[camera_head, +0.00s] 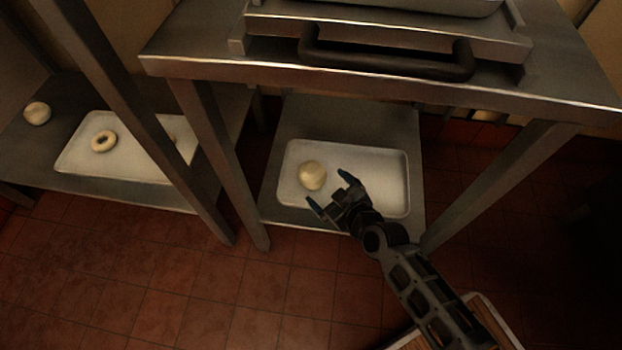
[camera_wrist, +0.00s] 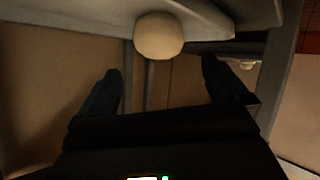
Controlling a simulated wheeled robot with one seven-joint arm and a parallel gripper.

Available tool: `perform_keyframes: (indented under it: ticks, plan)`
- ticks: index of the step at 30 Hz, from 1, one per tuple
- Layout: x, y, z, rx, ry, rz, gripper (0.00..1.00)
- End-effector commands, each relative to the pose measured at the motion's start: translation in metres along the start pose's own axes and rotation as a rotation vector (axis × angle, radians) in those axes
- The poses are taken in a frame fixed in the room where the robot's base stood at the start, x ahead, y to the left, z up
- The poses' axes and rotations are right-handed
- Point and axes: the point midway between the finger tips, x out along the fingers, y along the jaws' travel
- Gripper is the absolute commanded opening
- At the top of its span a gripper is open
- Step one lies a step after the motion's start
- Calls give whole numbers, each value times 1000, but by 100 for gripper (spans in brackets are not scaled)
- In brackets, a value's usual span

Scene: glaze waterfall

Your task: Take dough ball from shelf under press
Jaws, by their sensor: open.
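A pale, round dough ball (camera_head: 312,175) sits on the left part of a white tray (camera_head: 388,172). The tray lies on the low shelf (camera_head: 345,118) under the press (camera_head: 390,42). My gripper (camera_head: 327,190) is open and empty, just in front of the dough ball and over the tray's near side. In the wrist view the dough ball (camera_wrist: 159,36) is beyond and between the two dark fingertips (camera_wrist: 162,66), apart from both. The tray's underside or rim shows only partly there.
The steel table top (camera_head: 330,76) overhangs the shelf, with table legs (camera_head: 222,160) on both sides. At left, another shelf holds a white tray (camera_head: 75,160) with a dough ring (camera_head: 103,141), and a separate dough ball (camera_head: 37,113). The tray right of the dough ball is empty.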

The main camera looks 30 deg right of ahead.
Motion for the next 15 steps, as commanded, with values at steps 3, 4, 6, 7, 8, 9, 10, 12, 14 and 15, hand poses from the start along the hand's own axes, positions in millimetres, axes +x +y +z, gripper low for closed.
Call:
perform_keyframes:
  ticks: [3,4,6,7,8,9,10,12,14,15]
  plan:
    - [11,-1,2,-3,1,-3,100]
    - [14,-1,3,-3,0,-3,100]
    - [20,-1,3,-2,0,-4,100]
    - [24,-1,2,-2,1,-3,100]
    - [27,-1,2,-2,1,-3,100]
    - [31,-1,3,-2,0,-3,100]
    - [33,-1,3,-2,0,-3,100]
    - [40,-1,3,-2,0,-3,100]
    - [47,-1,5,-3,-1,-3,100]
    - [54,0,5,-3,1,-2,100]
